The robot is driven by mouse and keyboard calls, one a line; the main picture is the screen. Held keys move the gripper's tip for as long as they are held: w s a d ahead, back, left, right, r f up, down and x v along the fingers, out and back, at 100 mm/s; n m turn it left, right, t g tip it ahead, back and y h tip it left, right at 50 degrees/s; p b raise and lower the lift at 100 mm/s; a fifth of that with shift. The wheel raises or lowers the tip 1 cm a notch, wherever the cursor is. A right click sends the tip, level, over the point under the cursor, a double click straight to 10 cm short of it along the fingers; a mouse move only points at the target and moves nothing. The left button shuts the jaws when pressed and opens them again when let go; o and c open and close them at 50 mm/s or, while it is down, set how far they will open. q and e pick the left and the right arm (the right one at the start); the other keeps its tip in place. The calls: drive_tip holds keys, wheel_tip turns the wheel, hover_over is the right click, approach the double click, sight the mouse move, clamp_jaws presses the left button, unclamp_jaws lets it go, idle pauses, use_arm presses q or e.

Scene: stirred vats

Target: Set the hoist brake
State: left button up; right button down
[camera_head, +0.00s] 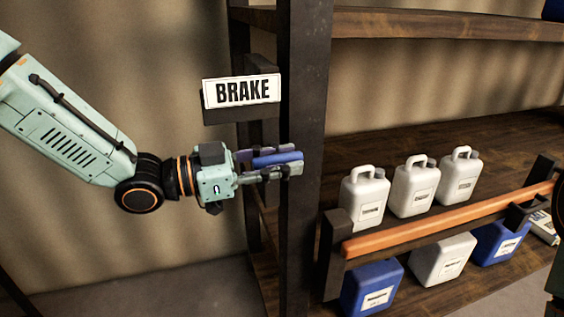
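A white sign reading BRAKE (242,92) is fixed on a dark bracket beside the rack's upright post. Just below it, a blue handle (277,159) shows in front of the post. My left gripper (272,164) reaches in from the left at the handle, with a finger on either side of it. The fingers look closed on the blue handle. The handle's mounting is hidden behind the fingers, so I cannot tell how the brake is set. My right gripper is not in view.
A dark upright post (305,220) stands right at the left gripper's fingertips. Several white jugs (368,196) stand on the rack's wooden shelf behind an orange rail (440,222). Blue containers (372,287) stand lower down. Part of my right arm shows at the right edge.

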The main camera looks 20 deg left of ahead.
use_arm(q)
drive_tip(key=shift+w+a, duration=0.1)
drive_tip(key=shift+w, duration=0.1)
drive_tip(key=shift+s+d, duration=0.15)
drive_tip(key=shift+d, duration=0.05)
drive_tip(key=shift+c, duration=1.4)
clamp_jaws()
